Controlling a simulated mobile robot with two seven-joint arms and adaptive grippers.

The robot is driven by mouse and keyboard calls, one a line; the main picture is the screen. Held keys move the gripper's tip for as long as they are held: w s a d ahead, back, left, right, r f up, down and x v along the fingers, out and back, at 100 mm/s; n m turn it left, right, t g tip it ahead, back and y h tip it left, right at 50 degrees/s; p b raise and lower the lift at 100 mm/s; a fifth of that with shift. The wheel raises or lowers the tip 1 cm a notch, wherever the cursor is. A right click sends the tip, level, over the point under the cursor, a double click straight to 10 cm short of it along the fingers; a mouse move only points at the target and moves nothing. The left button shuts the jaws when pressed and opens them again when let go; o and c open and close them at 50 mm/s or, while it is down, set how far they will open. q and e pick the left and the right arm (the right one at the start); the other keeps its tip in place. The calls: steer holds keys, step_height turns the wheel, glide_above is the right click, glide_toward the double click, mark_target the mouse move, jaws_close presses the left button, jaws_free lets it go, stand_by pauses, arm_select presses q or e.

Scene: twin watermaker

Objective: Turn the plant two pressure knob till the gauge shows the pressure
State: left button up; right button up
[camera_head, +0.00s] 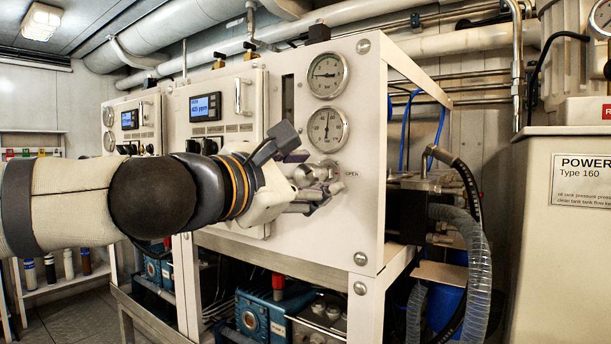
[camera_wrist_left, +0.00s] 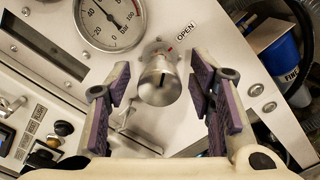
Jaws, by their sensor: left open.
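The metal pressure knob (camera_wrist_left: 160,82) stands out from the white panel, with an OPEN label beside it. My left gripper (camera_wrist_left: 160,88) is open, with one pad on each side of the knob; gaps show between pads and knob. In the head view my left gripper (camera_head: 318,182) is in front of the panel below the gauges and largely covers the knob. The lower gauge (camera_head: 327,130) has its needle pointing about upward; it also shows, cut off at the top, in the left wrist view (camera_wrist_left: 110,20). My right gripper is not in view.
An upper gauge (camera_head: 327,75) sits above the lower one. A blue display (camera_head: 205,107) and a flow tube are on the panel to the left. Hoses (camera_head: 477,260) hang right of the frame. A beige power unit (camera_head: 565,220) stands at the far right.

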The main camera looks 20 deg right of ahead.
arm_select(q)
steer(key=v, duration=1.2)
steer(key=shift+f, duration=0.1)
